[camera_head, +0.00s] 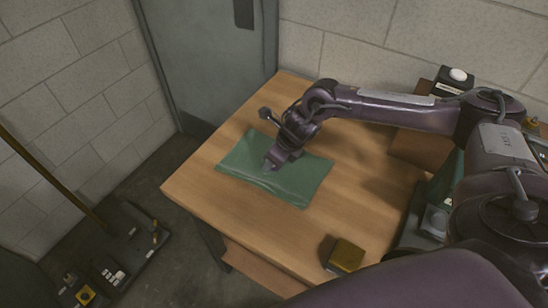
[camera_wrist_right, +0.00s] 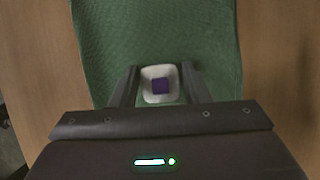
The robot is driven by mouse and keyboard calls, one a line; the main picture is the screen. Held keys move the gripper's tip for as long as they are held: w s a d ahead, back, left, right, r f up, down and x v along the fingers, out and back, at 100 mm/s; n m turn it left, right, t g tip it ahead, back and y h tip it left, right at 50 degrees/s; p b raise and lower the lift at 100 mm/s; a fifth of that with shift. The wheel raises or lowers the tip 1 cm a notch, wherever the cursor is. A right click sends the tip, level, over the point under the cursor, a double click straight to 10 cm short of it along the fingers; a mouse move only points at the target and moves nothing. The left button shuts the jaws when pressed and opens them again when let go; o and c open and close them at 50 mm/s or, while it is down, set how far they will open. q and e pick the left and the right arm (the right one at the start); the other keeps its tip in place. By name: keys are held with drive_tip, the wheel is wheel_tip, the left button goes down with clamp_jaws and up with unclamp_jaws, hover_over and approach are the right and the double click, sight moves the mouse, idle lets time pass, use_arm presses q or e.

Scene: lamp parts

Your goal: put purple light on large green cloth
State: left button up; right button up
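The large green cloth (camera_head: 304,182) lies flat on the wooden table, slightly wrinkled. It also fills the middle of the right wrist view (camera_wrist_right: 220,45). My right gripper (camera_head: 272,163) points down over the middle of the cloth. In the right wrist view, its two fingers (camera_wrist_right: 159,86) stand close on either side of the purple light (camera_wrist_right: 159,86), a white rounded square block with a purple square on top. The fingers look shut on it. Whether the light touches the cloth cannot be told. My left gripper is out of view.
The wooden table (camera_head: 215,190) has bare room around the cloth. A small yellow-brown block (camera_head: 345,255) sits near its front edge. A dark box with a white round top (camera_head: 457,76) stands at the back right. A grey door (camera_head: 210,60) is behind.

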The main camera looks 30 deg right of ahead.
drive_tip(key=shift+s+d+f, duration=0.1)
drive_tip(key=shift+s+f, duration=0.4)
drive_tip(key=shift+f, duration=0.05)
drive_tip(key=shift+r+p, duration=0.3)
drive_tip(key=shift+p, duration=0.05)
drive_tip(key=shift+w+r+p, duration=0.15)
drive_tip(key=shift+r+p, duration=0.3)
drive_tip(key=shift+p, duration=0.05)
drive_tip(key=b+v, duration=0.2)
drive_tip(key=v, duration=0.9)
drive_tip(key=shift+w+r, duration=0.15)
drive_tip(key=shift+r, duration=0.35)
drive_tip(key=shift+d, duration=0.1)
